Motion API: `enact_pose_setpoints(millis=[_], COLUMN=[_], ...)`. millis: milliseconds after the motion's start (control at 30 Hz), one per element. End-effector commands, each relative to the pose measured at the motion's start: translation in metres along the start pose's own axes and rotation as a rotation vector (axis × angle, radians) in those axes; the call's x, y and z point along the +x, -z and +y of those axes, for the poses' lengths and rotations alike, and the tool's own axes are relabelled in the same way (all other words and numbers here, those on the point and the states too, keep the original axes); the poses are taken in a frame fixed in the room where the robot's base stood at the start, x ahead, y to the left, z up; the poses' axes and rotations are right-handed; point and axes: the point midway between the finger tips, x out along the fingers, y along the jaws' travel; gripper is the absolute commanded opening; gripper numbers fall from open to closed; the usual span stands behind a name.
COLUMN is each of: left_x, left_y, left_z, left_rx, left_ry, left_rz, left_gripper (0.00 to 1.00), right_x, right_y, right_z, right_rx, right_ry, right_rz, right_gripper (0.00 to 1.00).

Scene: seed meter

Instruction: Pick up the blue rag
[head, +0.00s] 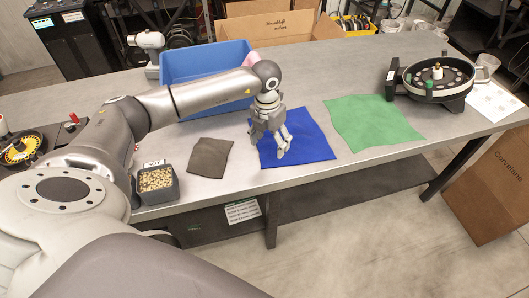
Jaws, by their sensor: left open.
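The blue rag (310,142) lies flat on the grey table, near the front edge. My left gripper (282,153) points down over the left part of the rag and hides some of it. Its fingers are open, and I cannot tell whether the tips touch the cloth. No part of the rag is visibly lifted. My right gripper is out of view.
A green cloth (372,121) lies right of the rag and a small dark cloth (210,157) left of it. A blue bin (205,62) stands behind. A seed box (157,184) sits at the front left, a round black device (436,78) at the right.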

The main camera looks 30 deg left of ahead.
Motion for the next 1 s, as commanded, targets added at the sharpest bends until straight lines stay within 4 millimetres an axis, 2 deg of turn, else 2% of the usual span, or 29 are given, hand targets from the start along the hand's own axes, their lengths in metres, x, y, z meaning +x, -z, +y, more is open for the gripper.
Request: enact_pose_setpoints(millis=[33,100,267,467,800,1000], left_x=[-0.003,-0.004,0.004,0.027,0.078,0.094], left_y=[0.000,0.001,0.002,0.003,0.003,0.003], left_z=[0.010,0.017,0.019,0.020,0.023,0.024], left_rx=[-0.008,-0.015,-0.017,-0.017,-0.017,-0.016], left_ry=[-0.033,-0.058,-0.064,-0.063,-0.061,-0.060], left_rz=[0.007,0.014,0.017,0.018,0.017,0.016], left_gripper=[0.71,0.71,0.71,0.71,0.71,0.71], right_x=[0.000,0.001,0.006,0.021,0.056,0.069], right_y=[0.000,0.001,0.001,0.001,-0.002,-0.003], right_z=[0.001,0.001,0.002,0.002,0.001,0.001], right_rx=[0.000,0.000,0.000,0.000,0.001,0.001], right_ry=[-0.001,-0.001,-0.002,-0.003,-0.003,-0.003], right_rz=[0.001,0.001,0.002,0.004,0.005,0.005], right_gripper=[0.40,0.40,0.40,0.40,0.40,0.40])
